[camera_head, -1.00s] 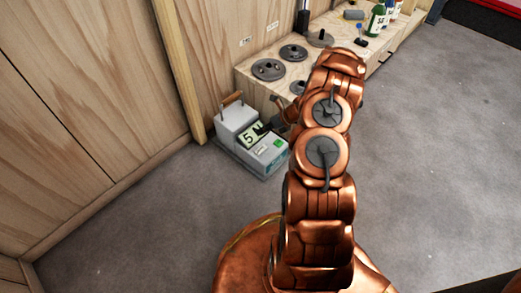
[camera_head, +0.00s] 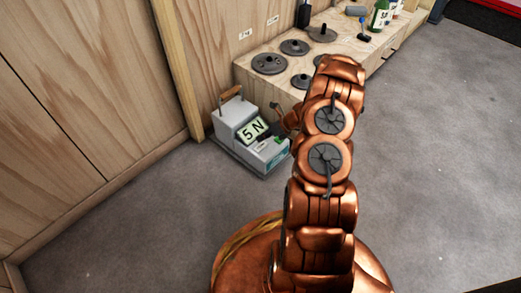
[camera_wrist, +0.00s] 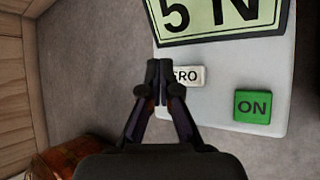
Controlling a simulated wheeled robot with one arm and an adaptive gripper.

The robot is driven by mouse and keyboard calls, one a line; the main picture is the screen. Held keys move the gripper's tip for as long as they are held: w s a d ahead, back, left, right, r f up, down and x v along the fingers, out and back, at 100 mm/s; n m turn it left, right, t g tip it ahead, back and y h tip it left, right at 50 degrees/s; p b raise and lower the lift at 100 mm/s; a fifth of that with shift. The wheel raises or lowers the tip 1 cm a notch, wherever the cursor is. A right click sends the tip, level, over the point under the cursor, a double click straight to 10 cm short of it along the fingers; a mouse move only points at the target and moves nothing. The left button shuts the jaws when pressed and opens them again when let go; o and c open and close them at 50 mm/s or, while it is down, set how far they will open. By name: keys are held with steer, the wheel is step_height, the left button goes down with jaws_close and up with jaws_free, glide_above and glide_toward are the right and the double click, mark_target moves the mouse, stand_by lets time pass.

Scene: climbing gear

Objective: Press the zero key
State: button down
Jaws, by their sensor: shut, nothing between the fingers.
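The zero key is a small white key (camera_wrist: 190,76) on the grey force gauge's panel. In the wrist view its lettering shows as "RO", with its left part hidden behind my fingertips. My gripper (camera_wrist: 160,72) is shut and empty, its tips over the key's left side; I cannot tell whether they touch it. The gauge (camera_head: 237,125) stands on the floor by the wall, its display (camera_wrist: 222,18) reading "5 N". A green ON key (camera_wrist: 256,107) lies to the right of the zero key. In the head view my gripper (camera_head: 268,139) is over the gauge's lower panel.
A wooden bench (camera_head: 262,88) behind the gauge holds several grey weight plates (camera_head: 269,64) and bottles (camera_head: 379,15). A wooden wall (camera_head: 95,80) stands at the left. The grey floor (camera_head: 430,150) is clear to the right.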

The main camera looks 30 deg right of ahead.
mark_target(262, 146)
steer(key=shift+f, duration=0.8)
steer(key=shift+f+p, duration=0.15)
steer(key=shift+p, duration=0.15)
stand_by(0.6)
steer(key=shift+f, duration=0.3)
steer(key=shift+f+p, duration=0.3)
steer(key=shift+f, duration=0.05)
stand_by(1.0)
steer(key=shift+r, duration=0.1)
steer(key=shift+r+p, duration=0.7)
steer(key=shift+p, duration=0.15)
steer(key=shift+r+p, duration=2.15)
steer(key=shift+r, duration=0.4)
